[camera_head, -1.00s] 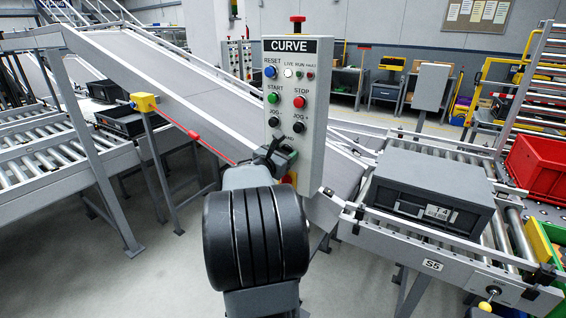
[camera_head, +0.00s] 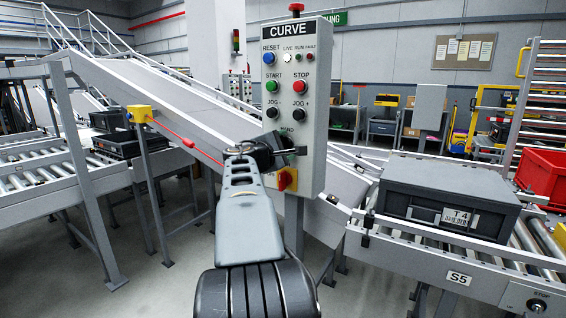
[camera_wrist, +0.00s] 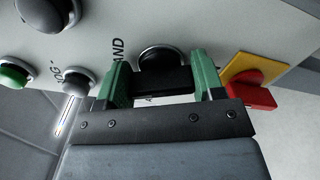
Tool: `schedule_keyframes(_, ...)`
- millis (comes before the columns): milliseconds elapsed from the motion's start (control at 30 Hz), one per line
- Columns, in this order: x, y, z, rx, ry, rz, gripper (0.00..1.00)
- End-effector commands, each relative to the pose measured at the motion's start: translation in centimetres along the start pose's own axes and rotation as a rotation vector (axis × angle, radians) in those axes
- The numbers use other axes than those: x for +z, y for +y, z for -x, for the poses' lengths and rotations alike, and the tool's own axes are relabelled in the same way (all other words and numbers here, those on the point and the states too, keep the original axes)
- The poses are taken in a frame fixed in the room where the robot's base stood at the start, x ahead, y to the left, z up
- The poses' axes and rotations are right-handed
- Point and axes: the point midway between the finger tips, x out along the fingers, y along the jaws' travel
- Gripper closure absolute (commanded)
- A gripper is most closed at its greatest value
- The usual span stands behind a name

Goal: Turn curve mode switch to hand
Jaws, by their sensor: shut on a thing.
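The grey CURVE panel (camera_head: 312,113) stands upright on a post in the head view, with reset, start, stop and jog buttons. The black curve mode switch (camera_wrist: 162,58) is below the jog row, beside the HAND label (camera_wrist: 118,52). My gripper (camera_wrist: 161,84) reaches it from the front, with a green finger on each side, and is shut on its black handle. The lettering below the switch is mostly covered, so its exact setting is unclear. In the head view my gripper (camera_head: 268,154) hides most of the switch.
A red rotary switch on a yellow plate (camera_wrist: 255,90) sits close to my right finger. A jog button (camera_wrist: 78,80) is left of the gripper. A roller conveyor (camera_head: 430,244) with a grey T4 box (camera_head: 447,195) stands right of the panel; a sloped conveyor (camera_head: 165,92) runs behind.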

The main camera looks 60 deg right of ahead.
Motion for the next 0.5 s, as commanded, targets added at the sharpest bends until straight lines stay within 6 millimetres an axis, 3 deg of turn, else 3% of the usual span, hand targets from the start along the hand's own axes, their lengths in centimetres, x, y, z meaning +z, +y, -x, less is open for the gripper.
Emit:
schedule_keyframes(33,-0.31,-0.67,-0.02,0.001,0.000,-0.044,0.62)
schedule_keyframes(500,-0.18,-0.47,-0.04,0.000,-0.001,-0.351,0.62)
